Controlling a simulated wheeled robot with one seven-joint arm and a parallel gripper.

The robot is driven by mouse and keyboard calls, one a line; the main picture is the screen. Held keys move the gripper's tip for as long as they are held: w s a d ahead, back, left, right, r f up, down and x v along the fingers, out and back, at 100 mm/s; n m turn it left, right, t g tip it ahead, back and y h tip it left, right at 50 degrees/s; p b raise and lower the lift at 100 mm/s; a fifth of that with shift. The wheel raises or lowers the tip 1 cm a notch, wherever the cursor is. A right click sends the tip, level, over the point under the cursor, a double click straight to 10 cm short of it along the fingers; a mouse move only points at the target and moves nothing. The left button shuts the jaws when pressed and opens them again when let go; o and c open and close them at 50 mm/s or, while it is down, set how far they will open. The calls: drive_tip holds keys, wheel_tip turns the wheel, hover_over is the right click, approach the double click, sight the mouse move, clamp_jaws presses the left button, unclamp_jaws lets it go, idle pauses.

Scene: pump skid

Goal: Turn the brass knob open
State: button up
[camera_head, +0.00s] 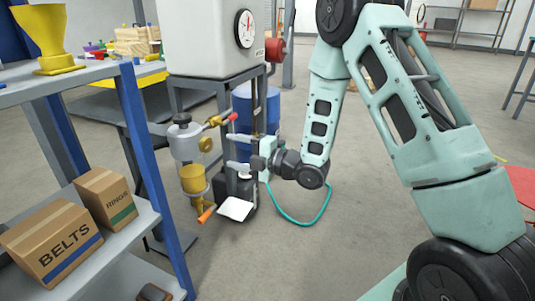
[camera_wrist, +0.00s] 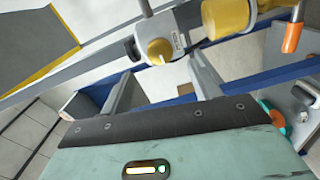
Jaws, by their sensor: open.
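My gripper (camera_head: 232,150) is open and points left at the knob, with a small gap between fingertips and knob. In the wrist view my gripper (camera_wrist: 160,72) has its two grey fingers spread, with the knob framed between them and beyond their tips. Nothing is between the fingers.
A blue barrel (camera_head: 258,110) stands behind. A shelf with cardboard boxes (camera_head: 52,241) is at left. Floor at the lower middle is clear.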

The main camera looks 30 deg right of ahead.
drive_tip(key=p+v, duration=0.1)
drive_tip(key=v, duration=0.9)
drive_tip(key=shift+p, duration=0.4)
